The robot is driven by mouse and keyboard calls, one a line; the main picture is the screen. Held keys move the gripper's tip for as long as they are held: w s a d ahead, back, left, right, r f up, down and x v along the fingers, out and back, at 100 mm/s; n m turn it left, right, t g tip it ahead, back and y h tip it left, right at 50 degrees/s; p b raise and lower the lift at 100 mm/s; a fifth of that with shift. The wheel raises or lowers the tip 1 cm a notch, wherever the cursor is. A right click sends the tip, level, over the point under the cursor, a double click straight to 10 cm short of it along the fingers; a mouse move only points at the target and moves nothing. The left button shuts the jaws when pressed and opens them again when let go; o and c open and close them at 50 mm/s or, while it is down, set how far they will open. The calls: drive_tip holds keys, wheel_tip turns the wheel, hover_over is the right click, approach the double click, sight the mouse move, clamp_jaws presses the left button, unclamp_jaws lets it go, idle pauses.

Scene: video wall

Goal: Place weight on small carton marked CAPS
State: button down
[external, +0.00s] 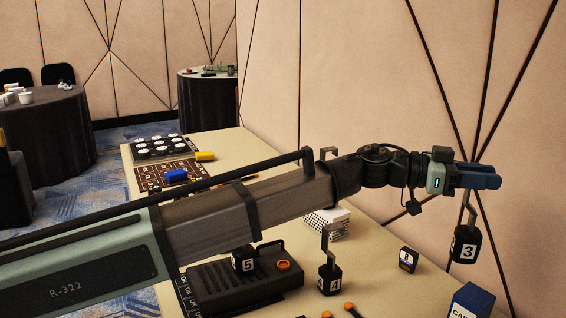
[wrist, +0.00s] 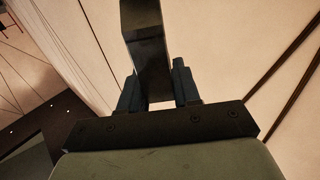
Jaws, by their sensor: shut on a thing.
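My gripper (external: 482,177) is at the right of the external view, shut on the metal hook of a black weight marked 3 (external: 464,248). The weight hangs upright below the fingers in the air. In the wrist view a dark piece (wrist: 148,60) shows between the two fingers; the weight's number is hidden there. A small blue carton with a white side and letters beginning CA (external: 473,300) stands at the bottom right, cut off by the picture edge. The weight appears above it and slightly left, apart from it.
A weight marked 4 (external: 330,278) and one marked 5 (external: 243,259) stand by a dark device (external: 215,290). A small dark block (external: 407,260) and a white patterned box (external: 328,222) are also on the table. A panelled wall (external: 400,80) stands behind.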

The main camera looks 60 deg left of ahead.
sight(472, 218)
drive_tip(key=shift+w+d+r, duration=0.25)
drive_tip(key=shift+d, duration=0.3)
drive_tip(key=shift+w+d+r, duration=0.2)
drive_tip(key=shift+d, duration=0.3)
wheel_tip(472, 218, down, 10)
drive_tip(key=w+d+m+g+h, duration=0.1)
drive_tip(key=w, duration=0.2)
idle(0.4)
drive_tip(key=c, duration=0.8)
unclamp_jaws()
drive_tip(key=shift+f, duration=0.1)
